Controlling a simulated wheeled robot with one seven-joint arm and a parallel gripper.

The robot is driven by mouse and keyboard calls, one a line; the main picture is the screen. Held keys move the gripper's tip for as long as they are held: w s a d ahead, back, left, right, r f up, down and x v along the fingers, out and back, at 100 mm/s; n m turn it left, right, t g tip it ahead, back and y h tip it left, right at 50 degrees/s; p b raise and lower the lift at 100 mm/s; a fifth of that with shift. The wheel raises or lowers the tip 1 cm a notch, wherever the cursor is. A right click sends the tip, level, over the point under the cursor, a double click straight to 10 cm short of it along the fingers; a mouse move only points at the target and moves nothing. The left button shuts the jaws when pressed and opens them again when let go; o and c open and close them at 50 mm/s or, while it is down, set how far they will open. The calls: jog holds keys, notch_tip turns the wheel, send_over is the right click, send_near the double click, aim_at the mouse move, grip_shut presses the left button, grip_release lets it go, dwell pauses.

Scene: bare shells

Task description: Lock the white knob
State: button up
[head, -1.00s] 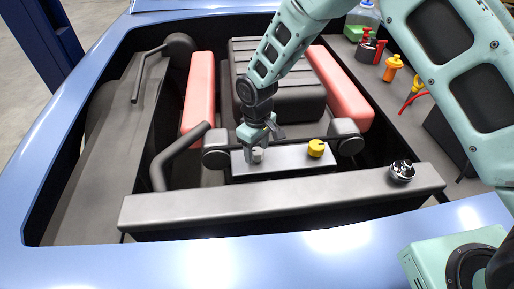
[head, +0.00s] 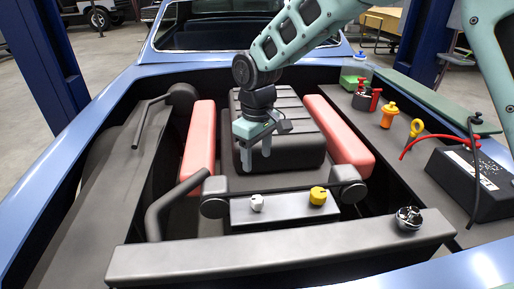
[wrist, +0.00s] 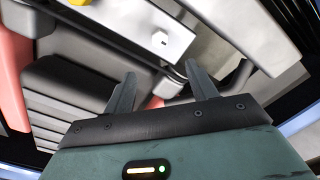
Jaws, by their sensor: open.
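The white knob (head: 256,202) sits on the left part of a grey block at the front of the engine bay. In the wrist view a small white knob (wrist: 164,40) shows on the pale block, ahead of the fingers. My gripper (head: 256,168) is above and behind the white knob in the head view, apart from it, pointing down. In the wrist view its two fingers (wrist: 160,82) are spread with nothing between them. A yellow knob (head: 318,195) sits on the same block to the right.
A dark beam (head: 280,250) crosses in front of the block. A chrome cap (head: 408,218) stands on its right end. Red covers (head: 338,140) flank the ribbed engine cover. Bottles, an orange plug (head: 389,115) and a black battery (head: 470,180) lie on the right ledge.

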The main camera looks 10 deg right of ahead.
jog(key=shift+r, duration=1.25)
